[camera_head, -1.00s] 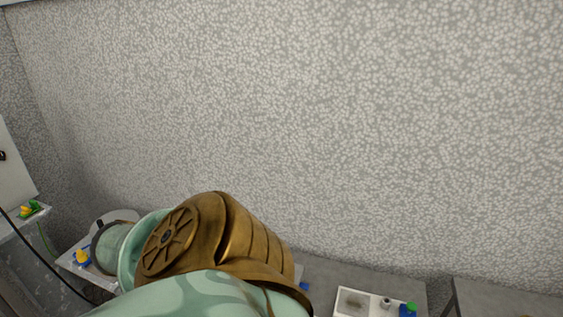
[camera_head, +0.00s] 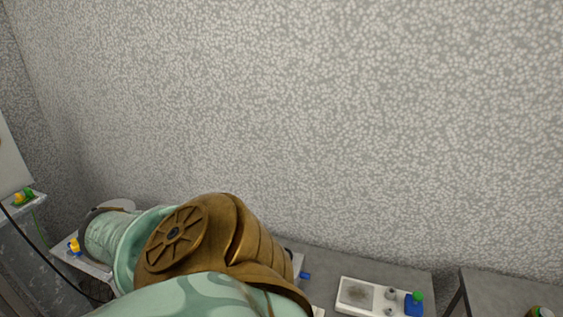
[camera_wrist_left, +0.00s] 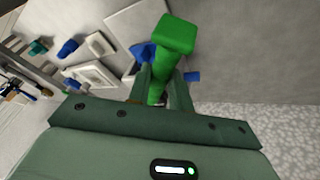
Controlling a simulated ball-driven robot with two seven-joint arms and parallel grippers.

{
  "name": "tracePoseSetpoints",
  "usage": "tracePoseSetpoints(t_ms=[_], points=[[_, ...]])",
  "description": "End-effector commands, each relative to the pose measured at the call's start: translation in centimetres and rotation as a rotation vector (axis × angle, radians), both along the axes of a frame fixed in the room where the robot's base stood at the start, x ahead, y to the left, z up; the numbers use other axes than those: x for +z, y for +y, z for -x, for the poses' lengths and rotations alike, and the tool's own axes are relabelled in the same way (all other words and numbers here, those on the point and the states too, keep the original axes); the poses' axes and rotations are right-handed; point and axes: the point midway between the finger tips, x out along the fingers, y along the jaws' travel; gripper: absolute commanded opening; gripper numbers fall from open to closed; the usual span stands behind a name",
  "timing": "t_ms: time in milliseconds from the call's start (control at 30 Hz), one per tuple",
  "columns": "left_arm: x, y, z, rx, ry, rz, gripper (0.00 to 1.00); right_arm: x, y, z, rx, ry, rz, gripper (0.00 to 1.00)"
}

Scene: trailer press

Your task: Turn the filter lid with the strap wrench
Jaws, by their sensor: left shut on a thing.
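My left gripper (camera_wrist_left: 160,92) is shut on a thick green handle (camera_wrist_left: 175,36), which looks like part of the strap wrench. The handle stands up between the two fingers, and its lower end is hidden. Whether a strap is around anything cannot be seen. In the head view my own arm covers the middle bottom and hides the left gripper and wrench. I cannot make out the filter lid in either view. My right gripper is not in view.
A white tray (camera_head: 353,284) with a blue, green-capped thing (camera_head: 415,302) is on the grey bench (camera_head: 320,259). A blue-and-yellow thing (camera_head: 74,245) sits at left. Blue pieces (camera_wrist_left: 68,49) and a white frame (camera_wrist_left: 90,74) are near the left gripper. A speckled wall stands behind.

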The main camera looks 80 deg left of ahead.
Motion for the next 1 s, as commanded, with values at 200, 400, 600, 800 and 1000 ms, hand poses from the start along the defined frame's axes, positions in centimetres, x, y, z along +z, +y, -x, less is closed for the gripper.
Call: tracePoseSetpoints(t_ms=[200, 400, 600, 800, 1000], points=[[-0.2, 1.7, 0.4, -0.125, -0.001, 0.0, 0.0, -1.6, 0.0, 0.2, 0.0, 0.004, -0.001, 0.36], [0.0, 1.8, 0.5, -0.138, -0.002, 0.0, 0.0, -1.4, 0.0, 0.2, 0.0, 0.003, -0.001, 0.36], [0.2, 1.8, 0.5, -0.134, -0.004, 0.002, 0.0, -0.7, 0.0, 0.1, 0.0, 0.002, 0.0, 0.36], [0.0, 1.8, 0.5, -0.135, -0.002, 0.001, 0.0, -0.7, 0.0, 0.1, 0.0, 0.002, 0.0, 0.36], [-0.3, 1.8, 0.5, -0.134, -0.003, 0.001, 0.0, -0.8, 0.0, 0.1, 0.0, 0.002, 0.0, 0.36]])
